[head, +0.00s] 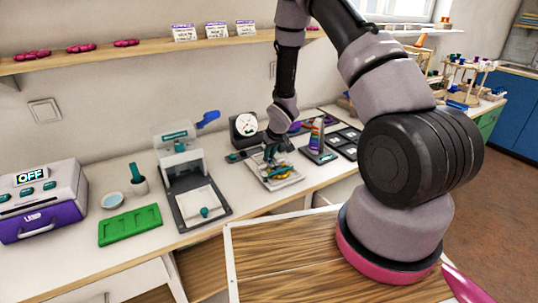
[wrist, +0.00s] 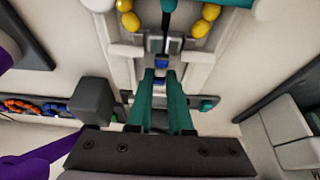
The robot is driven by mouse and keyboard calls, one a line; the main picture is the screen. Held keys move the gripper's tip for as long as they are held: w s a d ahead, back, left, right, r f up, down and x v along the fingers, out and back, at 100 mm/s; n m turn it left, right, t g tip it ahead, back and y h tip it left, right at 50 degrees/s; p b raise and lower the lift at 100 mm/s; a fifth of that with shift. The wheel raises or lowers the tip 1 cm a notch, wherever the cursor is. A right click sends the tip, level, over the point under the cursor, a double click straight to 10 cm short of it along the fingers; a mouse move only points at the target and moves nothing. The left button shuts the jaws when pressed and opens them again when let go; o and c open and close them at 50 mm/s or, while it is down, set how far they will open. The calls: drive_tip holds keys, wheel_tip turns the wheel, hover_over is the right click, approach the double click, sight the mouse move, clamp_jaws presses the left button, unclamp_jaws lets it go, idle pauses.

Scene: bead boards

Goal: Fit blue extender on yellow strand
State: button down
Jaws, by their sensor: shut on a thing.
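My gripper (wrist: 161,80) has teal fingers shut on a small blue piece (wrist: 161,73), which looks like the blue extender; the fingers hide most of it. In the head view my gripper (head: 271,152) is low over a pale board (head: 287,181) on the bench. Yellow beads of the yellow strand lie in two curved groups at the top of the wrist view, left (wrist: 128,17) and right (wrist: 206,19). A small silver fitting (wrist: 175,44) sits between them, just beyond the fingertips. I cannot tell whether the blue piece touches it.
A dial gauge (head: 245,126) stands behind the board, and a white press (head: 180,150) stands to its left. Dark trays (head: 345,137) lie to its right. A green tray (head: 130,226) and a purple box (head: 45,212) are farther left. Orange and blue links (wrist: 35,106) show in the wrist view.

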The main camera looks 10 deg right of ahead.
drive_tip(key=shift+c, duration=2.2)
unclamp_jaws()
drive_tip(key=shift+r, duration=0.1)
drive_tip(key=shift+r, duration=3.45)
